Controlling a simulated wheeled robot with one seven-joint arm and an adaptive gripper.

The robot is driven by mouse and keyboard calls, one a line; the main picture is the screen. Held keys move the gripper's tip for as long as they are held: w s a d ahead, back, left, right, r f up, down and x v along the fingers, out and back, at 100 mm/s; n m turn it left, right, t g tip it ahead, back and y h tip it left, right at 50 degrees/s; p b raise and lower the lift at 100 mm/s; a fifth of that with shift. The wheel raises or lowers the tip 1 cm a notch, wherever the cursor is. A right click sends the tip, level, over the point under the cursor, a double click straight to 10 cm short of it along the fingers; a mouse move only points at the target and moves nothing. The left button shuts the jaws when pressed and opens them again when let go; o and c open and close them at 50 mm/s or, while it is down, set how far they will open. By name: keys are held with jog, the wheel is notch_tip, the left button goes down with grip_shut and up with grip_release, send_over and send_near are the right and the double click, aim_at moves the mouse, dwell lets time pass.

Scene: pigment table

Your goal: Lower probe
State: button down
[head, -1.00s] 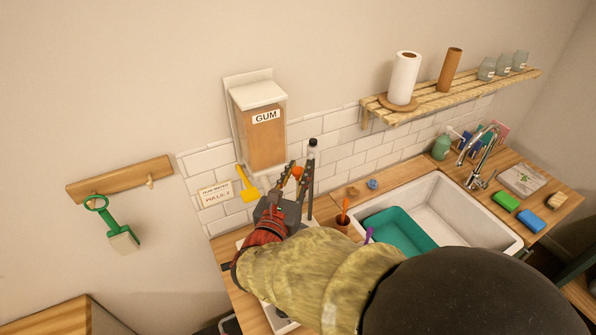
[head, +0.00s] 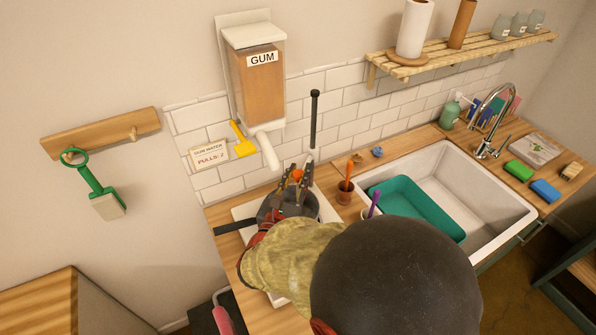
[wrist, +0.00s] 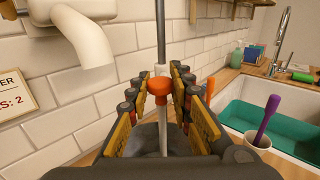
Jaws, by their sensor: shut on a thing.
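The probe (wrist: 160,87) has an orange grip and a pale stem that runs down toward the pot; its grip also shows in the head view (head: 298,175). My gripper (head: 293,178) is shut on the probe, with a finger on each side of the orange grip in the wrist view (wrist: 163,90). A dark upright rod (head: 314,125) stands just behind it. The grey pot (head: 272,212) lies below my gripper, partly covered by my arm. The stem's lower end and the pot's inside are hard to make out.
The GUM dispenser (head: 257,85) hangs on the wall with its white spout (head: 267,152) just left of my gripper. A brown cup (head: 345,194) with an orange tool stands close on the right. The sink (head: 483,220) holds a teal tray (head: 415,208).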

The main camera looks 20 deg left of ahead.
jog(key=shift+d+f, duration=0.1)
jog(key=shift+f, duration=0.3)
jog(key=c, duration=2)
grip_release()
jog(key=o, duration=0.4)
jog(key=shift+r, duration=0.15)
jog(key=shift+o, duration=0.2)
jog(key=s+d, duration=0.1)
jog(key=s, duration=1.1)
